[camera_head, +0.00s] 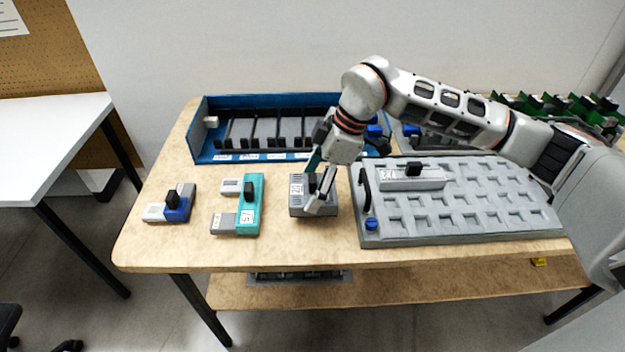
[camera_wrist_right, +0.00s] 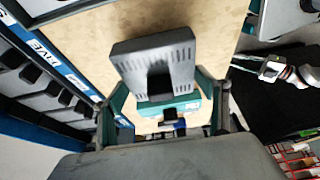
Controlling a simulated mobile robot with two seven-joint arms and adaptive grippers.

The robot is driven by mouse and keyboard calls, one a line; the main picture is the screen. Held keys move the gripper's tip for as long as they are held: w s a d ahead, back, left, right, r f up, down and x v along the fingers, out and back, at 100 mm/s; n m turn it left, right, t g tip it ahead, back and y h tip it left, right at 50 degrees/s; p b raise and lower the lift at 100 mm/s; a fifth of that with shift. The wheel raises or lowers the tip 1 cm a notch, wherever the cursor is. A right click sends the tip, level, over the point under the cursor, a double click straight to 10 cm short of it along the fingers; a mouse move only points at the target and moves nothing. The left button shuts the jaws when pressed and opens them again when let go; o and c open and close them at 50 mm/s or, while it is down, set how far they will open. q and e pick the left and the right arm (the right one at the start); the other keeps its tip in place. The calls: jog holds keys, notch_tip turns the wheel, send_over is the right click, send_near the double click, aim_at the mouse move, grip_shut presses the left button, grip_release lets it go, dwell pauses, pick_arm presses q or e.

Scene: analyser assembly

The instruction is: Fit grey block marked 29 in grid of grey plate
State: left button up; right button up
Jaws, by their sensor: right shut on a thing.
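A small grey block (camera_head: 299,205) with vents, a black handle and a white label is at the middle of the table, left of the grey plate. The label is too small to read surely. My right gripper (camera_head: 319,188) is shut on this block from above; a finger hides part of it. In the right wrist view the block (camera_wrist_right: 152,55) sits at my right gripper (camera_wrist_right: 163,105). I cannot tell whether it touches the table. The grey plate (camera_head: 460,240) has a grid of recesses, with another longer grey block (camera_head: 430,180) at its back left. My left gripper is out of view.
A teal block (camera_head: 249,190) and a blue-and-grey block (camera_head: 184,208) lie to the left. A blue rack (camera_head: 205,130) with slots stands behind. The plate carries a black handle (camera_head: 366,190) and a blue knob (camera_head: 371,224) at its left edge. Most plate recesses are empty.

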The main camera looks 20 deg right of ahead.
jog(key=shift+f, duration=0.9)
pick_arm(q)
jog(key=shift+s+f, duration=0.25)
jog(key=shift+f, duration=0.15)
pick_arm(e)
jog(key=shift+f, duration=0.15)
